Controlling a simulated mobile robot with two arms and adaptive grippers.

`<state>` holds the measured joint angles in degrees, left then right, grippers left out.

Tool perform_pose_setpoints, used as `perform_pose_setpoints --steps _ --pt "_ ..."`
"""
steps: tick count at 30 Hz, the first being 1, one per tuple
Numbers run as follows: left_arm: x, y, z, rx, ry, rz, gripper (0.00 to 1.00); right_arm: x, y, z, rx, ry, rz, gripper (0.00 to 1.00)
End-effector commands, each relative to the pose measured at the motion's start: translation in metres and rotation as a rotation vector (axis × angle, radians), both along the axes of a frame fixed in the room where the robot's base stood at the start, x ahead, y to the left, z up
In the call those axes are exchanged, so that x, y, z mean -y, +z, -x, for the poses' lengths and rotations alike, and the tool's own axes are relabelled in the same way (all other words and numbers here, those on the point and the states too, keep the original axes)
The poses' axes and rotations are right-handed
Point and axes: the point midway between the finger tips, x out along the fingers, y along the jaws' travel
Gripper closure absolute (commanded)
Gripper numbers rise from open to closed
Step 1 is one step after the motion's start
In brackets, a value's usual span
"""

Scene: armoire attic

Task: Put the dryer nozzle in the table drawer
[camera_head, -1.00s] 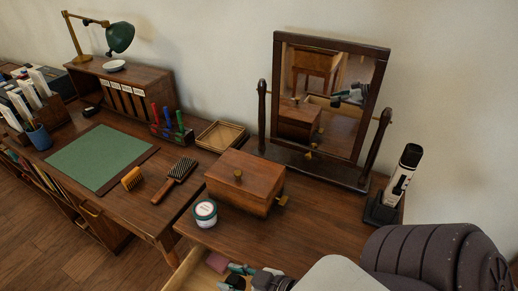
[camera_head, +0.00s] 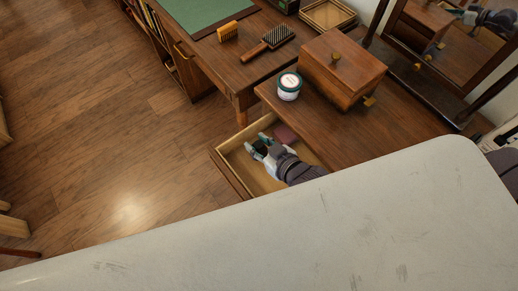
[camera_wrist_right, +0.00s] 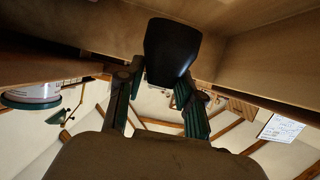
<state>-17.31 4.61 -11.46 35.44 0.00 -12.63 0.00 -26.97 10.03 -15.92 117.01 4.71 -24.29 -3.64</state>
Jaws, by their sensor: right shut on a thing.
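The dryer nozzle (camera_wrist_right: 172,47) is a dark, flared piece held between the fingers of my right gripper (camera_wrist_right: 158,88) in the wrist view. In the head view my right gripper (camera_head: 260,147) is down at the open table drawer (camera_head: 233,163), a light wooden box pulled out below the tabletop. The gripper is shut on the nozzle, within the drawer's outline. The nozzle shows only as a small dark patch there, and I cannot tell whether it touches the drawer bottom. My left gripper is not in view.
A pinkish item (camera_head: 286,134) lies in the drawer beside the gripper. On the tabletop above stand a white jar (camera_head: 289,88) and a wooden box (camera_head: 342,68). A brush (camera_head: 270,43) lies on the neighbouring desk. The mirror (camera_head: 450,45) stands behind. Open floor is at left.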

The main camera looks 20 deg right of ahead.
Motion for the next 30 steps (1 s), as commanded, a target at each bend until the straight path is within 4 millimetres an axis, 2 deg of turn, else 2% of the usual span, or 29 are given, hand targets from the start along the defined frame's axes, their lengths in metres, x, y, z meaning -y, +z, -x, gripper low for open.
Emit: perform_pose_setpoints --steps 7,19,20,24,30 --pt "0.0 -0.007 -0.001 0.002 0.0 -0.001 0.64 0.0 -0.036 0.0 -0.003 0.0 0.002 0.87" --pt "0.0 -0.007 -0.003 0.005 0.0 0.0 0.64 0.0 -0.041 0.001 -0.001 0.0 0.0 0.87" --pt "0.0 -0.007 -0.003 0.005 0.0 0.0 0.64 0.0 -0.041 0.001 -0.002 0.0 0.001 0.62" --pt "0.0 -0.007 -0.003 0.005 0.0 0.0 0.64 0.0 -0.041 0.001 -0.001 0.0 0.0 0.39" --pt "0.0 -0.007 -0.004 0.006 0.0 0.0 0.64 0.001 -0.04 0.001 -0.001 0.0 0.0 0.39"
